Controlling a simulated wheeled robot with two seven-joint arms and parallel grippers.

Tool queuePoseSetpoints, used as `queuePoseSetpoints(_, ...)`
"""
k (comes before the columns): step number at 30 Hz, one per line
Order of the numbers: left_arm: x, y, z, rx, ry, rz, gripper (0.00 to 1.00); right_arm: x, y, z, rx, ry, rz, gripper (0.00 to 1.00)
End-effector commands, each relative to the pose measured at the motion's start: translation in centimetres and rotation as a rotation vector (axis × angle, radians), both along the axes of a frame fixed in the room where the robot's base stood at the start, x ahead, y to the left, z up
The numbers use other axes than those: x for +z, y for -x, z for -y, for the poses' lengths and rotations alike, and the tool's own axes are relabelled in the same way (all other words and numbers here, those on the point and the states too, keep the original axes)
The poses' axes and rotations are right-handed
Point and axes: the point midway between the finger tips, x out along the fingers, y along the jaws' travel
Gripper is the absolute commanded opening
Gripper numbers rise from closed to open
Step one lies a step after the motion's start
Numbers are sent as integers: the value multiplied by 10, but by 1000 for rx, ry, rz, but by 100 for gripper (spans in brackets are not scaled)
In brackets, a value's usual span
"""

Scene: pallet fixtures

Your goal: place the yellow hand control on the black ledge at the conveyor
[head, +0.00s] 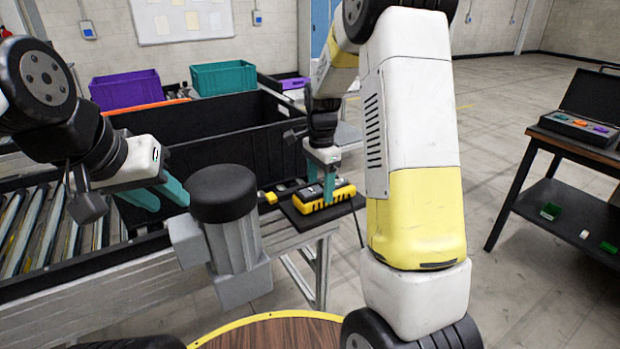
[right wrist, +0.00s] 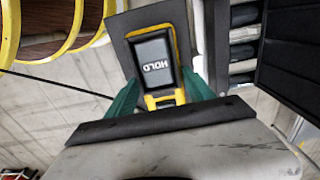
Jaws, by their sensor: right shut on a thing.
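The yellow hand control (head: 341,194) with black parts lies over the black ledge (head: 300,222) at the end of the conveyor (head: 45,235). My right gripper (head: 327,190) points down and is shut on it. In the right wrist view, the hand control (right wrist: 156,62) shows a dark face marked HOLD between the green fingers (right wrist: 160,98), with the black ledge (right wrist: 118,28) behind it. I cannot tell whether it touches the ledge. My left gripper (head: 168,195) has its green fingers apart and looks empty, left of the grey motor.
A grey motor with a black cap (head: 224,220) stands in front of the conveyor, close to my left gripper. A large black crate (head: 215,130) is behind, with purple (head: 125,90) and teal (head: 223,77) bins. A side table (head: 580,148) stands at the right, with clear floor between.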

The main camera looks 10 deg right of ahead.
Motion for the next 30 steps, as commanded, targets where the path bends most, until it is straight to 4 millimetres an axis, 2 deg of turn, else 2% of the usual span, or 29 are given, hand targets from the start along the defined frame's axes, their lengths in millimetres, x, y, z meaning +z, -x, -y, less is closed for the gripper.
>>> queuePoseSetpoints(7,0,0,0,0,0,0,36,-3,0,0,0,0,0,2)
queuePoseSetpoints(8,0,0,0,0,0,0,36,-3,0,0,0,0,0,67)
queuePoseSetpoints(10,0,0,0,0,0,0,36,-3,0,0,0,0,0,81)
queuePoseSetpoints(22,0,0,0,0,0,0,36,2,0,0,0,0,2,83)
queuePoseSetpoints(26,0,0,0,0,0,0,36,20,-1,0,0,0,5,83)
queuePoseSetpoints(30,0,0,0,0,0,0,36,50,-1,0,0,0,5,83)
